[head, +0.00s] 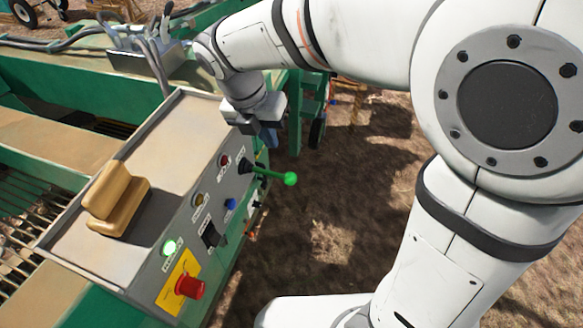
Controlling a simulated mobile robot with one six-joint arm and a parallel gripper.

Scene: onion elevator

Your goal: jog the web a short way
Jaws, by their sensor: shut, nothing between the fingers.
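The grey control box (165,140) stands on the green machine. The panel labels are too small to read. My gripper (268,138) is shut and empty at the panel's far end, beyond the lever. Whether its fingertips touch the box is unclear.
A tan block-like object (116,200) lies on top of the box. Slatted bars (25,230) of the machine show at the left. Cables and a grey fitting (145,55) lie behind the box. Bare brown soil (320,240) is open to the right of the panel.

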